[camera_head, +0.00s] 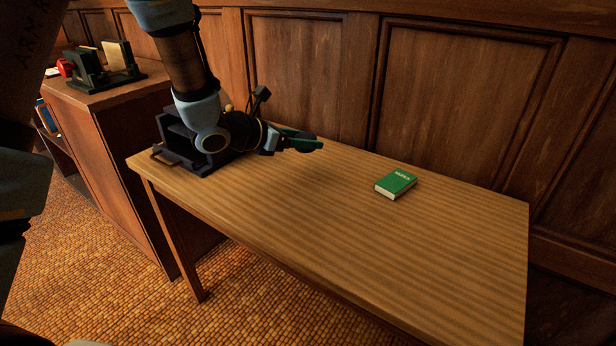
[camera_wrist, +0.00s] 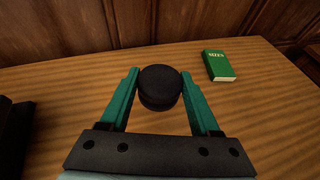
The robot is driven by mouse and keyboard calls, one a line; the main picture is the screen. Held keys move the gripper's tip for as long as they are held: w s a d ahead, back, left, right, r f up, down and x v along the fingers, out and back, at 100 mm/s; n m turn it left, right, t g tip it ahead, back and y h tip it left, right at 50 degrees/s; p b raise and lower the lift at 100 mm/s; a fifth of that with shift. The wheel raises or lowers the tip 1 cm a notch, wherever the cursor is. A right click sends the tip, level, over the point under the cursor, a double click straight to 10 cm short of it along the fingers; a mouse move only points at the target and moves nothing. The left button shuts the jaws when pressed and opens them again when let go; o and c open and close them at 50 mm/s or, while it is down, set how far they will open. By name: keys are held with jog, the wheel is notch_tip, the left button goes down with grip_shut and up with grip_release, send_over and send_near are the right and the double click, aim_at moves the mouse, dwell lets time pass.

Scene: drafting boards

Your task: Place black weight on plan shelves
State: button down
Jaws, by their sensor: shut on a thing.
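The black weight (camera_wrist: 160,85) is a short dark cylinder. In the wrist view it sits between the two green fingers of my gripper (camera_wrist: 160,92), which touch it on both sides. In the head view my gripper (camera_head: 305,141) is over the back left part of the wooden table, and the weight is hard to tell from the dark fingers. A wooden cabinet (camera_head: 115,150) with open shelves in its front stands left of the table; these may be the plan shelves. Books show in its upper opening.
A green book (camera_head: 396,183) lies on the table (camera_head: 440,240), right of my gripper. A black open box-like holder (camera_head: 180,150) stands at the table's left end, partly behind my arm. Black bookends (camera_head: 95,75) and a red item (camera_head: 65,67) are on the cabinet top. The table's front is clear.

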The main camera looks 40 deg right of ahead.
aim_at(304, 180)
jog(key=shift+f+p, duration=0.5)
jog(key=shift+f, duration=3.9)
jog(key=shift+f+b, duration=0.2)
jog(key=shift+b, duration=0.1)
jog(key=shift+c, duration=0.6)
grip_release()
jog(key=shift+r+p, duration=0.2)
jog(key=shift+p, duration=0.1)
jog(key=b+v, duration=0.2)
jog(key=v, duration=0.9)
jog(key=shift+a, duration=0.1)
jog(key=shift+a+r, duration=0.25)
jog(key=shift+a, duration=0.15)
